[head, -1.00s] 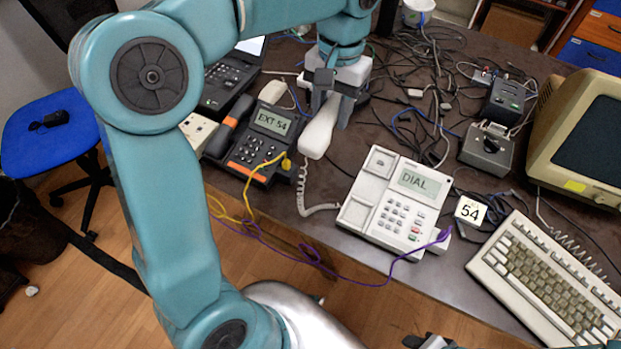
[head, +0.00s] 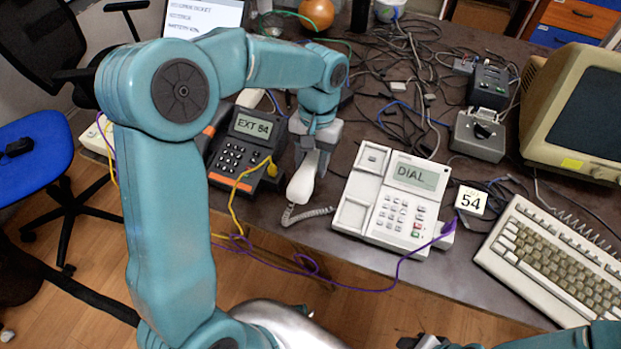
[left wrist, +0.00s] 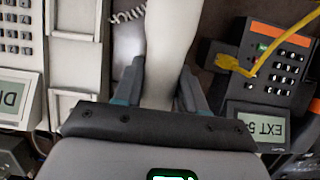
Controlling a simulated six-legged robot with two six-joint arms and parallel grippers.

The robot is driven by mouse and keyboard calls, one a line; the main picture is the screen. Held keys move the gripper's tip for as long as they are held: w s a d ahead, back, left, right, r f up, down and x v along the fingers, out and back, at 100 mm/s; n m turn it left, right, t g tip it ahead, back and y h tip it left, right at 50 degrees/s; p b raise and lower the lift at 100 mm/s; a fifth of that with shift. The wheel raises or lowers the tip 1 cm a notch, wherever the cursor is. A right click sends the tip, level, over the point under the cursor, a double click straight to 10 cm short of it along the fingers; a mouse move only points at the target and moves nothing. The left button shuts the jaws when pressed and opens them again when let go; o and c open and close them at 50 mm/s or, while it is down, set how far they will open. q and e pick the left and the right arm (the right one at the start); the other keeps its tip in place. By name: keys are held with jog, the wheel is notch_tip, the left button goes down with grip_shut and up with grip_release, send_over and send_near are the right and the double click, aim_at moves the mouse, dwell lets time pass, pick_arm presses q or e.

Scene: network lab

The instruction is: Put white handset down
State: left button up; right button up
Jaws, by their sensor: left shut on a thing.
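My left gripper (head: 308,162) is shut on the white handset (head: 301,184), between the two desk phones. The handset stretches toward the table's front edge, and its coiled cord runs to the white phone (head: 392,202), whose screen reads DIAL. The white phone's long cradle on its left side is empty. In the left wrist view, the handset (left wrist: 170,45) passes between the fingers (left wrist: 160,90). I cannot tell whether it touches the table. A dark part at the bottom edge (head: 428,342) may be my right gripper; its jaws are not clear.
A dark phone (head: 240,150) marked EXT 54 stands close on the left, with a yellow cable. A purple cable (head: 390,284) hangs along the front edge. Tangled cables cover the back.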

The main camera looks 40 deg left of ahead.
aim_at(314, 153)
pick_arm(q)
jog(key=x, duration=0.4)
jog(key=w+x, duration=0.1)
jog(key=x, duration=0.1)
jog(key=shift+w+a+f+b, duration=0.15)
jog(key=shift+a+b, duration=0.1)
jog(key=shift+b, duration=0.1)
jog(key=shift+f, duration=0.1)
jog(key=o, duration=1.1)
jog(key=shift+o, duration=0.2)
jog(key=p+v, duration=0.2)
jog(key=v, duration=1)
